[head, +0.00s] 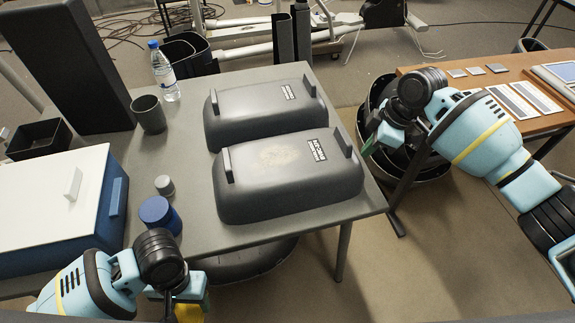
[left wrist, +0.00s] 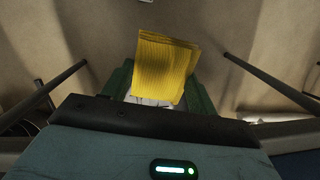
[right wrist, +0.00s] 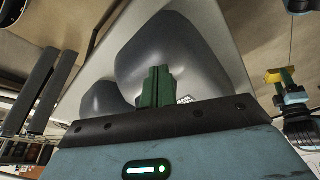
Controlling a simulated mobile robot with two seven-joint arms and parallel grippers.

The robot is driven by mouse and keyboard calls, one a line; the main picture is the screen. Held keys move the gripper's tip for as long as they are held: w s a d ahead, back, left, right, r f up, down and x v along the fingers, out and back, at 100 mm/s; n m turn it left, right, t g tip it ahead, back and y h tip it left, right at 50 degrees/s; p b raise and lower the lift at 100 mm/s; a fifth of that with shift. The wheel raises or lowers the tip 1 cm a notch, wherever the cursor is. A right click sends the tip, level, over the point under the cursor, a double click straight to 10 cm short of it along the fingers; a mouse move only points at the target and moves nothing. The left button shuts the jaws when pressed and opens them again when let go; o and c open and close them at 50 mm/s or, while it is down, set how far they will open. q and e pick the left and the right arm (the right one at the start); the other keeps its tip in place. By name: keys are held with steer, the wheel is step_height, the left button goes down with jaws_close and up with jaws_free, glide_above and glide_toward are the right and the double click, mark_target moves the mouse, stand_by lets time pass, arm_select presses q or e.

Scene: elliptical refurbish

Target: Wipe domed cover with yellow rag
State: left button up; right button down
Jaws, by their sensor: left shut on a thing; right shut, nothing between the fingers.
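Two dark grey domed covers lie on the grey table; the near one (head: 285,185) has a pale dusty smudge on its top, and the far one (head: 262,108) looks clean. My left gripper (left wrist: 150,95) is shut on the yellow rag (left wrist: 165,68), which is folded and sticks out past the fingertips. In the head view the rag (head: 190,312) shows at the bottom edge, below the table's front edge and left of the near cover. My right gripper (right wrist: 156,85) is shut and empty, off the table's right side. Both covers show beyond it in the right wrist view.
A wooden desk (head: 550,120) is at right. The table's front strip is clear.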

arm_select(q)
steer(key=shift+s+f, duration=0.1)
steer(key=shift+f, duration=0.15)
arm_select(e)
steer(key=shift+f, duration=0.85)
arm_select(q)
steer(key=shift+r, duration=0.15)
arm_select(e)
steer(key=shift+r, duration=0.15)
arm_select(q)
steer(key=shift+t, duration=0.5)
steer(key=shift+w+r+p, duration=0.45)
steer(key=shift+r+p, duration=0.15)
steer(key=shift+r, duration=0.45)
steer(key=shift+w+r+p, duration=0.45)
steer(key=shift+r+p, duration=0.1)
steer(key=shift+r, duration=0.55)
steer(key=shift+w+r+p, duration=0.45)
steer(key=shift+r+p, duration=0.15)
steer(key=shift+r, duration=0.45)
arm_select(e)
step_height(320, 180, up, 6)
steer(key=shift+f, duration=0.1)
arm_select(q)
steer(key=shift+w+r, duration=0.15)
steer(key=shift+r, duration=0.25)
arm_select(e)
steer(key=v, duration=1.2)
steer(key=shift+d, duration=0.1)
